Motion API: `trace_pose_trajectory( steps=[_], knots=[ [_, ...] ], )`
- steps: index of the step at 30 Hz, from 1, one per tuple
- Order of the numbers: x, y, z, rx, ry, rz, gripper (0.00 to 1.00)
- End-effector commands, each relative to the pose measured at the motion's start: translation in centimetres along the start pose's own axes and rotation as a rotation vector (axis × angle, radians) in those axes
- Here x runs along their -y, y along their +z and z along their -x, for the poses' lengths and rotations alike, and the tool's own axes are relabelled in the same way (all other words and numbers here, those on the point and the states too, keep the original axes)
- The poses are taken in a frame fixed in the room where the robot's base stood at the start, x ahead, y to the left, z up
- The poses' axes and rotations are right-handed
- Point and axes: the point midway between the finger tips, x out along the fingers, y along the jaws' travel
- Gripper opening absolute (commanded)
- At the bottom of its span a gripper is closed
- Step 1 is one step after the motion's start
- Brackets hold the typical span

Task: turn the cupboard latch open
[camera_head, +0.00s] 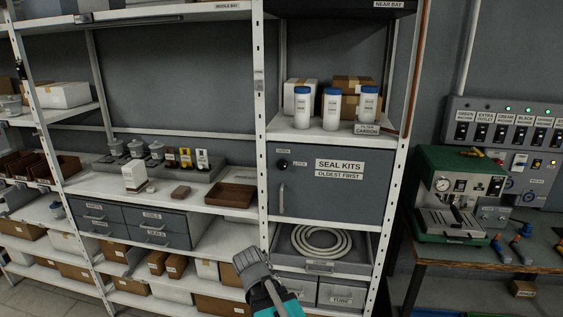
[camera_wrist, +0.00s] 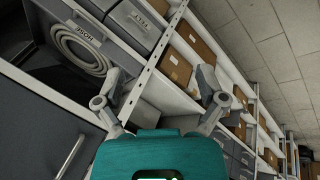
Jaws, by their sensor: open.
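The grey cupboard (camera_head: 335,200) labelled "SEAL KITS" is closed, on the right-hand shelf bay. Its latch (camera_head: 283,165) is a small dark round knob at the door's upper left, with small labels by it. A vertical bar handle (camera_head: 282,199) is below the latch. My gripper (camera_head: 250,262) is low in front of the shelves, below and left of the latch and apart from it. In the wrist view my gripper (camera_wrist: 160,86) has its fingers spread and nothing between them. That view shows part of the cupboard door (camera_wrist: 30,130) and its handle (camera_wrist: 70,156) at lower left; the latch is not visible.
An open drawer (camera_head: 325,265) with coiled hose (camera_head: 321,240) sits below the cupboard. A white shelf post (camera_head: 260,120) stands left of the door. White bottles with blue caps (camera_head: 332,108) stand above. A green coffee machine (camera_head: 458,190) is on the right bench.

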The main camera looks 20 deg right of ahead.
Motion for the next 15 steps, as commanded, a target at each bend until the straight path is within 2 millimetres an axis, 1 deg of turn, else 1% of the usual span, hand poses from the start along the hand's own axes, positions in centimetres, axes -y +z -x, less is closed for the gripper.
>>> trace_pose_trajectory(
  steps=[1, 6, 11, 15],
  knots=[
    [-1.6, -0.9, 0.7, -0.025, 0.055, 0.029, 0.9],
    [-6.2, -3.5, 2.4, -0.105, 0.254, 0.157, 0.9],
    [-10.2, -6.0, 4.6, -0.163, 0.441, 0.296, 0.9],
    [-13.3, -8.2, 6.9, -0.2, 0.603, 0.432, 0.9]
  ],
)
